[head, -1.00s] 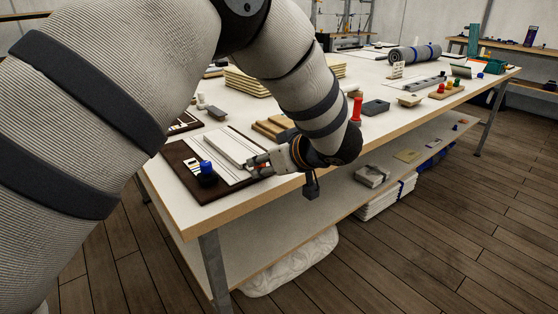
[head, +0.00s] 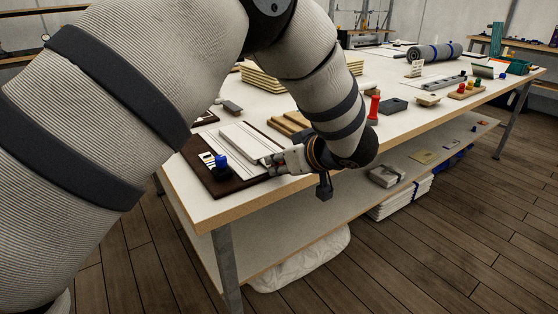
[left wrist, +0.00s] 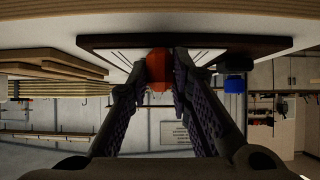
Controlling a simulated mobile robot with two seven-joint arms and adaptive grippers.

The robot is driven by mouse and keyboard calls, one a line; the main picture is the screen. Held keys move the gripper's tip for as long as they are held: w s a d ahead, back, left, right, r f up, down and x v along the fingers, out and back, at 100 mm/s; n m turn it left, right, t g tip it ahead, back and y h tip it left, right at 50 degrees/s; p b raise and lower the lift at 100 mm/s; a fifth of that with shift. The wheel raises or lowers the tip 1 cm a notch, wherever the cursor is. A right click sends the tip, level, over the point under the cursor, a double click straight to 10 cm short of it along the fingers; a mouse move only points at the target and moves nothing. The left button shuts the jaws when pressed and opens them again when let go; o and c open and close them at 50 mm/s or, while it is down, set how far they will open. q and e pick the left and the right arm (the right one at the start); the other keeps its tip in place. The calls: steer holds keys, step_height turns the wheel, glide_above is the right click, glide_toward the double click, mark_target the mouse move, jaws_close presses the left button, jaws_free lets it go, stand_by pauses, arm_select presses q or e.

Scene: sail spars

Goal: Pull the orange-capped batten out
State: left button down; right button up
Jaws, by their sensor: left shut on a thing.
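My left gripper (head: 280,161) is at the near right edge of a dark board (head: 228,186) with a white striped panel, near the table's front edge. In the left wrist view my left gripper (left wrist: 159,85) is shut on the orange cap (left wrist: 158,64) of the batten, one finger on each side. The batten's shaft beyond the cap is hidden there. My right gripper is not in view.
A blue knob (head: 221,162) stands on the board, left of the gripper; it also shows in the left wrist view (left wrist: 235,65). The floor in front of the table is clear.

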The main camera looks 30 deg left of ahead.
arm_select(q)
steer(key=shift+s+d+r, duration=0.1)
steer(key=shift+d, duration=0.3)
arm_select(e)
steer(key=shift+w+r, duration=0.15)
arm_select(q)
steer(key=s+d+p, duration=0.1)
steer(key=s+d, duration=0.3)
steer(key=d, duration=0.5)
steer(key=s+d+p, duration=0.1)
steer(key=s+d, duration=0.3)
steer(key=d, duration=0.6)
steer(key=shift+d, duration=0.2)
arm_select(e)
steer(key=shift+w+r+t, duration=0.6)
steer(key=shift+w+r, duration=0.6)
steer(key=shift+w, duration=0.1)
arm_select(q)
steer(key=shift+s, duration=0.1)
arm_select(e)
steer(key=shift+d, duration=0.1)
